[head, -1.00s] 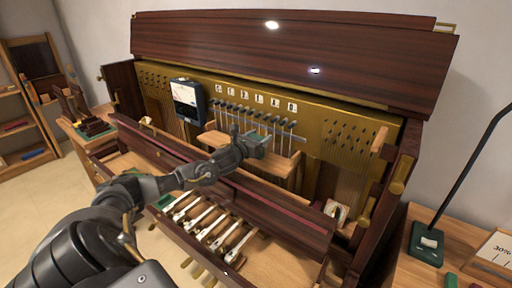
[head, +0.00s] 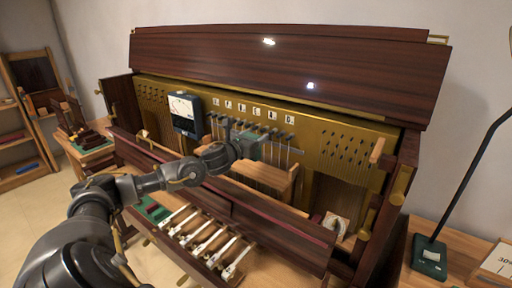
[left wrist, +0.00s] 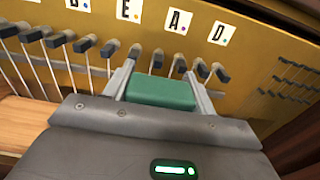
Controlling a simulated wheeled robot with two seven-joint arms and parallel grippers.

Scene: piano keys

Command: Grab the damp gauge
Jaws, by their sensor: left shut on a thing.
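A dark meter box (head: 184,113) with a white dial face stands at the left of the brass plate in the head view. A small pale dial-like thing (head: 335,223) sits low at the right inside the piano. I cannot tell which of the two is the damp gauge. My left gripper (head: 250,145) is in front of the hammers, to the right of the meter box and apart from both. It is shut on a green block (left wrist: 160,92), seen between its fingers in the left wrist view. My right gripper is not in view.
Several thin-stemmed hammers (left wrist: 88,44) stand close around my left fingers. White-topped keys (head: 205,240) lie below my arm. A dark rail (head: 270,222) crosses the piano's front. A lamp base (head: 428,257) and a card (head: 495,262) stand on the right-hand table.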

